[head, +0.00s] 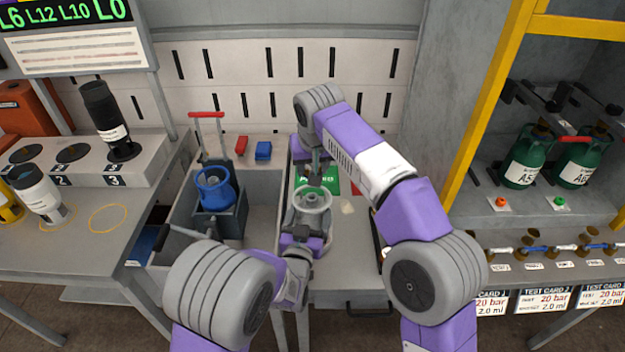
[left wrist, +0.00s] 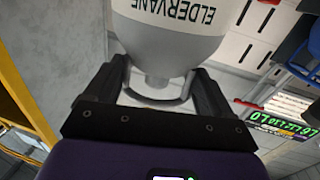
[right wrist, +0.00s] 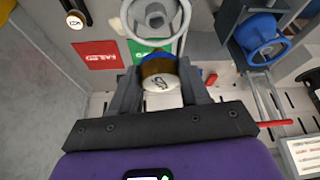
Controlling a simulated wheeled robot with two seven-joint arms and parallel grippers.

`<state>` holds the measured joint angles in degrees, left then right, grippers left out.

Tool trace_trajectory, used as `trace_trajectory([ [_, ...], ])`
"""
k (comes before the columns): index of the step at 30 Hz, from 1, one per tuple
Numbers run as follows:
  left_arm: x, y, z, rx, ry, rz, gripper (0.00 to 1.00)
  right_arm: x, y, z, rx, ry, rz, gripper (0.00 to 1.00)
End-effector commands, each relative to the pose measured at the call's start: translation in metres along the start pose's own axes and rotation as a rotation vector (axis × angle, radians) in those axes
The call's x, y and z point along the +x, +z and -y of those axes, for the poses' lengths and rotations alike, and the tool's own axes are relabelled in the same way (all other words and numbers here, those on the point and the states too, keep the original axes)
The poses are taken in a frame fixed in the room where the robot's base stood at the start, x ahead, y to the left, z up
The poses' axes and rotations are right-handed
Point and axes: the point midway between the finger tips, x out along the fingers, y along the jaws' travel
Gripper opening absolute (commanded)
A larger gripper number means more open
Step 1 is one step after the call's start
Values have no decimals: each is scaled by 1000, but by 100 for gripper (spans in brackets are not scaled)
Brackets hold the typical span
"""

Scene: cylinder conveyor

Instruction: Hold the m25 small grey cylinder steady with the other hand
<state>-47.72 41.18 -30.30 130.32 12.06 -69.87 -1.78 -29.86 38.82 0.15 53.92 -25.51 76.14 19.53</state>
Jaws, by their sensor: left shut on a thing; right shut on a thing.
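The small grey cylinder (head: 312,201) stands in the middle of the head view, its round collar on top. My left gripper (head: 301,232) is shut on it. The left wrist view shows the grey cylinder (left wrist: 172,45), lettered ELDERVANE, with its looped collar between the fingers of my left gripper (left wrist: 160,92). My right gripper (head: 316,168) points down from above, just behind the collar. In the right wrist view my right gripper (right wrist: 160,90) is shut on a brass valve piece (right wrist: 158,67) with a white marked end and a blue band. Its contact with the cylinder is unclear.
A grey bin with a blue cylinder (head: 214,188) stands to the left. A green pad (head: 325,184) and a red pad (right wrist: 97,55) lie on the bench. Green cylinders (head: 522,160) stand in the right-hand rack. A black cylinder (head: 104,115) stands at far left.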

Motion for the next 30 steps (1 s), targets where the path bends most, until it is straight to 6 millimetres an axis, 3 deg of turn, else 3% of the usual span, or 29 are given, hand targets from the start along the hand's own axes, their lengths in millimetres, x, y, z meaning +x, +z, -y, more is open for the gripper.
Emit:
trace_trajectory([
  [8,-1,6,0,-1,0,19,47,-17,-8,0,0,2,-1,7],
  [18,-2,6,0,-1,0,19,47,19,9,2,6,11,-1,7],
  [30,-2,6,0,-2,1,19,47,24,11,3,10,11,-4,7],
])
